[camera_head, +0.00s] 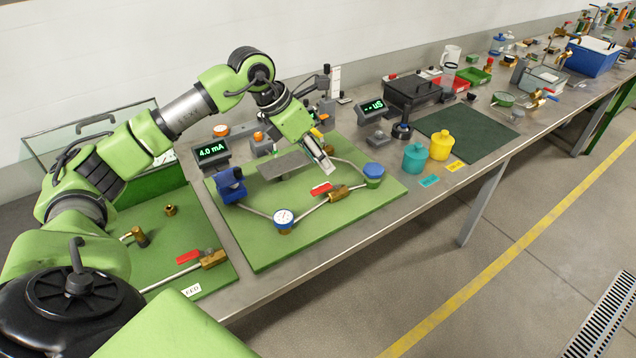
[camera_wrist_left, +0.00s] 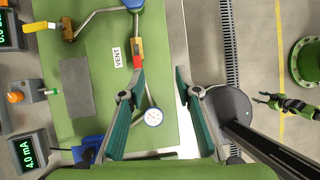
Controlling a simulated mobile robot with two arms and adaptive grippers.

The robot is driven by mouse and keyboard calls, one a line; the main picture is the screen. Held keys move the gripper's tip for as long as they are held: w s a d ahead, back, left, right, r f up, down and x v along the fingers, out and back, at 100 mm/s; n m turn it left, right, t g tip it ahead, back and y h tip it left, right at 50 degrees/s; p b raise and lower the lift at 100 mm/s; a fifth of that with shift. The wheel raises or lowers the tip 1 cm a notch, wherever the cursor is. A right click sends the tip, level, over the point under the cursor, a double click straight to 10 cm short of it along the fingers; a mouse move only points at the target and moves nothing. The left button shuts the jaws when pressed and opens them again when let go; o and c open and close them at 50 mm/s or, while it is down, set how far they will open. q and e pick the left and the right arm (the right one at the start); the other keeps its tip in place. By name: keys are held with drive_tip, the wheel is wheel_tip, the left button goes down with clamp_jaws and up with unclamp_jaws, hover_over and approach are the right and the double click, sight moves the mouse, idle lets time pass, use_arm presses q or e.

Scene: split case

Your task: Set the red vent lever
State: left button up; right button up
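In the left wrist view the red lever (camera_wrist_left: 137,61) is beside the VENT label (camera_wrist_left: 116,57). My left gripper (camera_head: 327,168) is above the board, close behind the lever in the head view. Its two teal fingers (camera_wrist_left: 160,74) are spread apart and empty, with the lever just beyond the left fingertip in the wrist view.
A dial gauge (camera_head: 284,218), a blue-capped fitting (camera_head: 373,171) and a blue device (camera_head: 230,184) stand around the pipe. A grey plate (camera_head: 283,165) is behind it. A second red lever (camera_head: 188,257) is on the FEED board. Teal and yellow jars (camera_head: 414,158) stand to the right.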

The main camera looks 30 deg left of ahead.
use_arm(q)
drive_tip(key=s+a+y, duration=0.1)
drive_tip(key=a+y, duration=0.1)
drive_tip(key=a, duration=0.3)
drive_tip(key=p, duration=0.4)
approach(321, 188)
drive_tip(key=shift+n+g, duration=0.3)
drive_tip(key=x, duration=0.6)
drive_tip(key=shift+w, duration=0.25)
drive_tip(key=shift+w+d+f, duration=0.1)
drive_tip(key=shift+w+f, duration=0.15)
drive_tip(key=shift+f, duration=0.35)
clamp_jaws()
